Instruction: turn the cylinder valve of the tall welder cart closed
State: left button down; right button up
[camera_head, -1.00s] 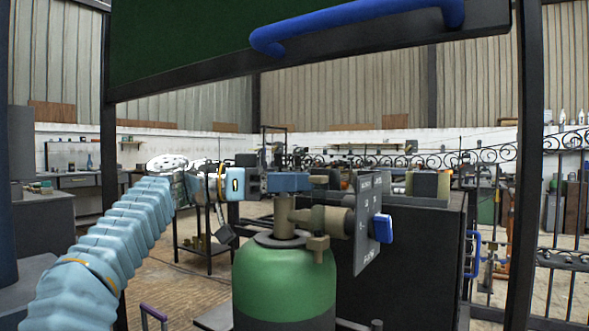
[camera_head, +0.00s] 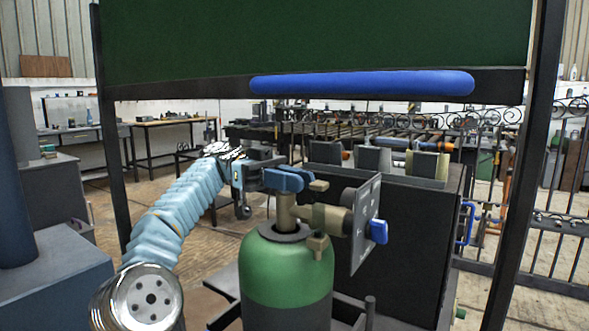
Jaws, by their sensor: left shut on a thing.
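The green gas cylinder (camera_head: 287,270) stands upright in the middle of the head view, on the tall cart. A brass valve body (camera_head: 285,212) rises from its top and carries a blue valve handle (camera_head: 290,178). My left gripper (camera_head: 274,177) reaches in from the left and is shut on the blue handle. The fingers partly hide the handle's left side. To the right, brass fittings join the valve to a grey panel (camera_head: 366,222) with a blue knob (camera_head: 378,231). My right gripper is not in view.
The cart's dark box (camera_head: 410,235) stands right of the cylinder. A green board with a blue bar handle (camera_head: 360,83) hangs above, between dark posts. A scrolled metal gate (camera_head: 550,230) is at right. Workbenches stand behind; open floor shows at left.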

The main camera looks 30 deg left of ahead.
pick_arm(q)
jog(key=shift+m+g, duration=0.4)
jog(key=shift+g, duration=0.2)
jog(key=c, duration=1.1)
grip_release()
